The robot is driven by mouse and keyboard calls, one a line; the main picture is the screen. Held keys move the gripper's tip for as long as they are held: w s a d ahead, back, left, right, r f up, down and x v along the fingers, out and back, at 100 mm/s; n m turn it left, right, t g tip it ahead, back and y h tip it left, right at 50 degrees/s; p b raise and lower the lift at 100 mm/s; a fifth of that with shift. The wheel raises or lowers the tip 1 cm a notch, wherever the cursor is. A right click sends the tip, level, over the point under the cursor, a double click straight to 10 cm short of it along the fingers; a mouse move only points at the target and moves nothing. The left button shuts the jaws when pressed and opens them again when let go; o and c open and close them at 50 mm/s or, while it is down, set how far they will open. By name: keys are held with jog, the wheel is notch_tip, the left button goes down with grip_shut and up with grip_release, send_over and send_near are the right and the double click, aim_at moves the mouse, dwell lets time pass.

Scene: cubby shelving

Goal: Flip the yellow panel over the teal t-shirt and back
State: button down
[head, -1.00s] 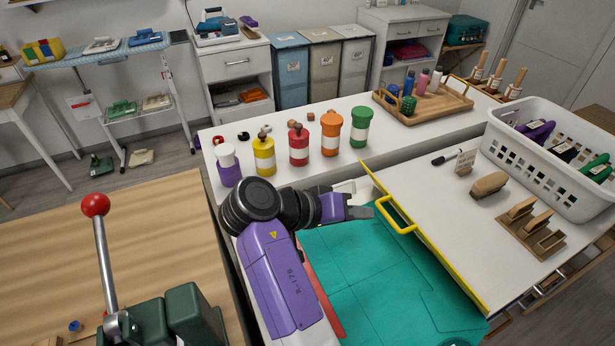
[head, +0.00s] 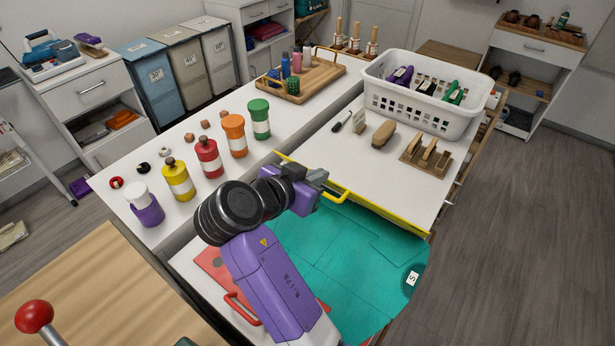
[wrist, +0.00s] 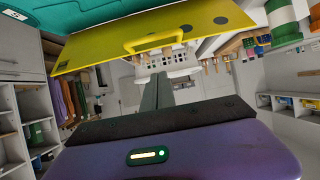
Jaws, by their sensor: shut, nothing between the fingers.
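The teal t-shirt (head: 340,262) lies flat, with a white S tag near its right end. The yellow panel (head: 385,220) shows in the head view as a narrow strip along the shirt's far side, beside the white top. The wrist view shows more of its yellow face (wrist: 205,27), with grey round spots. Its yellow loop handle (head: 338,196) sticks out towards the shirt. My gripper (head: 318,178) is shut and empty, close to the handle; I cannot tell whether they touch. The handle (wrist: 153,42) lies above the fingers in the wrist view. My arm hides part of the shirt.
A red panel (head: 211,262) with a red handle lies left of the shirt, partly behind my arm. Colored bottles (head: 208,158) stand on the white counter at left. A white basket (head: 418,105), a brush (head: 384,134) and a wooden rack (head: 425,160) sit beyond the yellow panel.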

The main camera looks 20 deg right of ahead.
aim_at(332, 183)
jog(key=f, duration=0.1)
jog(key=d+f+p, duration=0.1)
jog(key=f, duration=0.1)
jog(key=w+f+p, duration=0.1)
jog(key=shift+w+d+f, duration=0.1)
jog(key=shift+d+f, duration=0.1)
jog(key=shift+d, duration=0.2)
jog(key=shift+a+f, duration=0.2)
jog(key=shift+f, duration=0.15)
jog(key=shift+s+a+f+b, duration=0.7)
jog(key=shift+f+b, duration=0.1)
jog(key=shift+b, duration=0.15)
